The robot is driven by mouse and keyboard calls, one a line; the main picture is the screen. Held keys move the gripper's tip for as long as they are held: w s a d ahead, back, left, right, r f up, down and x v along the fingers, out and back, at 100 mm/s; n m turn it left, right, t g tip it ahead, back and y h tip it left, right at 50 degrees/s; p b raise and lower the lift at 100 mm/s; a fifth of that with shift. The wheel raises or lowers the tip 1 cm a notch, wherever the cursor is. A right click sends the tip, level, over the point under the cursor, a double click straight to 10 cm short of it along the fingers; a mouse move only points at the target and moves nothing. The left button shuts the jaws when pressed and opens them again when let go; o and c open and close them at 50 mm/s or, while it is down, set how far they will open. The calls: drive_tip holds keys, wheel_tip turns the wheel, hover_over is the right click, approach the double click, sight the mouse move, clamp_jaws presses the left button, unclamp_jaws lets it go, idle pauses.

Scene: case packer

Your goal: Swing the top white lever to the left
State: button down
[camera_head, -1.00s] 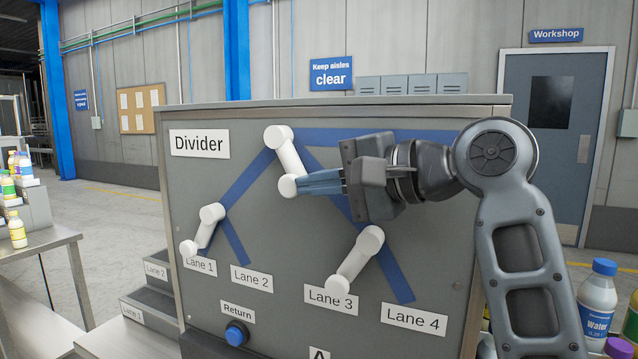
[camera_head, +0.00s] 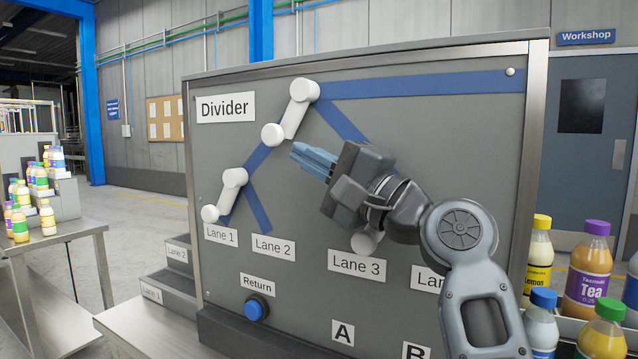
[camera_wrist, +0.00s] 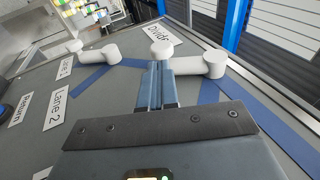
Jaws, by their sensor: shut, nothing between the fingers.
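The top white lever (camera_head: 291,109) is on the upper part of the grey Divider panel (camera_head: 400,130). Its pivot is at the upper right and its free end points down-left, along the blue line to the left branch. It also shows in the wrist view (camera_wrist: 190,66), just beyond the fingertips. My gripper (camera_head: 296,152) has its blue fingers shut and empty. It is to the lower right of the lever's free end, apart from it in the head view. The wrist view does not clearly show whether they touch.
The left lower lever (camera_head: 224,195) points down-left to Lane 1. The right lower lever (camera_head: 366,242) is mostly hidden behind my arm. A blue Return button (camera_head: 256,308) is at the lower left. Bottles (camera_head: 588,265) stand at the right.

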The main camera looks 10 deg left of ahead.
sight(274, 145)
drive_tip(key=shift+w+a, duration=0.15)
drive_tip(key=shift+a, duration=0.2)
drive_tip(key=shift+w+a+f+p, duration=0.15)
drive_tip(key=shift+w+a, duration=0.1)
drive_tip(key=shift+a, duration=0.45)
drive_tip(key=shift+w+a+p, duration=0.15)
drive_tip(key=shift+w+a, duration=0.1)
drive_tip(key=shift+a, duration=0.45)
drive_tip(key=shift+a, duration=0.1)
drive_tip(key=shift+r, duration=0.45)
drive_tip(key=shift+y, duration=0.3)
drive_tip(key=d+r, duration=0.3)
drive_tip(key=s+d+r, duration=0.1)
drive_tip(key=d+r, duration=0.2)
drive_tip(key=d, duration=0.1)
drive_tip(key=s+d+r, duration=0.1)
drive_tip(key=d+r, duration=0.2)
drive_tip(key=shift+d+r+p, duration=0.35)
drive_tip(key=shift+d+p, duration=0.05)
drive_tip(key=shift+s+d+r, duration=0.1)
drive_tip(key=shift+d+r, duration=0.1)
drive_tip(key=shift+d, duration=0.25)
